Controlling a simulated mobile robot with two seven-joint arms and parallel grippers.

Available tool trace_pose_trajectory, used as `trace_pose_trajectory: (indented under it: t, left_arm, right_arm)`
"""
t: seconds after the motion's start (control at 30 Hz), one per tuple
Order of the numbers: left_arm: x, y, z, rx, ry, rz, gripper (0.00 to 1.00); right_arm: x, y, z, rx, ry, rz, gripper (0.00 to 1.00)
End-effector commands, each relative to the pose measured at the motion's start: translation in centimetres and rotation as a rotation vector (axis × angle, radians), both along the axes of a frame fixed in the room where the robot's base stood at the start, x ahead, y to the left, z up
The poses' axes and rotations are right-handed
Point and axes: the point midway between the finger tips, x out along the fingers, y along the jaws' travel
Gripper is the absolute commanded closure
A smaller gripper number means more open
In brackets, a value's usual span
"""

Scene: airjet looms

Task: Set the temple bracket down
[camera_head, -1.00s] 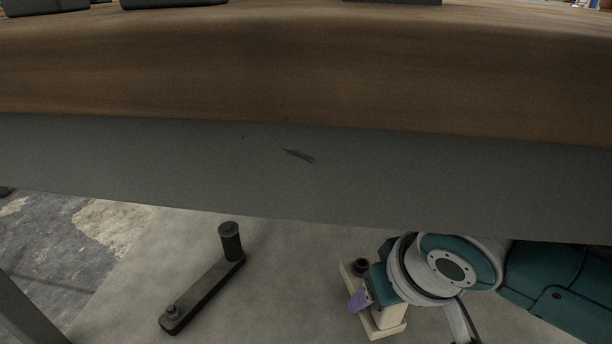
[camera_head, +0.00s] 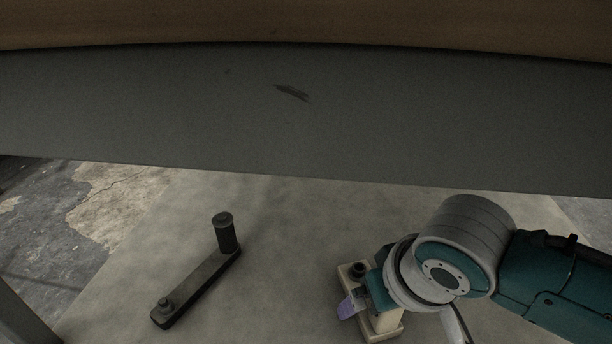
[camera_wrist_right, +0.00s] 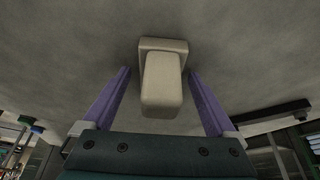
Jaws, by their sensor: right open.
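The temple bracket, a cream block on a flat base plate (camera_head: 388,334), stands on the grey lower surface at the lower right of the head view. It also shows upright in the wrist view as a pale block (camera_wrist_right: 162,85). My right gripper (camera_head: 350,305) is at the bracket, its purple fingers partly hidden by the wrist. In the wrist view the right gripper (camera_wrist_right: 158,75) is open, one finger on each side of the block, with gaps visible on both sides. The bracket's far side is hidden. My left gripper is not in view.
A dark crank handle (camera_head: 197,285) with an upright grip lies left of the bracket, with bare grey surface (camera_head: 290,250) between them. A wooden tabletop (camera_head: 300,25) with a grey front panel (camera_head: 300,120) overhangs behind. Cracked floor (camera_head: 100,205) shows at left.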

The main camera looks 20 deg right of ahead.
Motion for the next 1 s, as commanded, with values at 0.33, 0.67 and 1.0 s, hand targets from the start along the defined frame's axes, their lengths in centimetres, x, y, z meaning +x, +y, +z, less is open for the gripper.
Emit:
trace_pose_trajectory:
  t: [0.33,0.67,1.0]
  left_arm:
    - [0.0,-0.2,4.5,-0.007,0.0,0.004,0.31]
    - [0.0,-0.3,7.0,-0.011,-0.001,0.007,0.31]
    - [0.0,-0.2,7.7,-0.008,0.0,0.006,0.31]
  right_arm:
    - [-1.7,0.3,5.4,0.001,0.0,0.001,0.08]
    - [-9.9,1.6,5.1,0.001,0.007,-0.001,0.08]
    - [-13.6,2.2,4.9,0.001,0.001,-0.001,0.08]
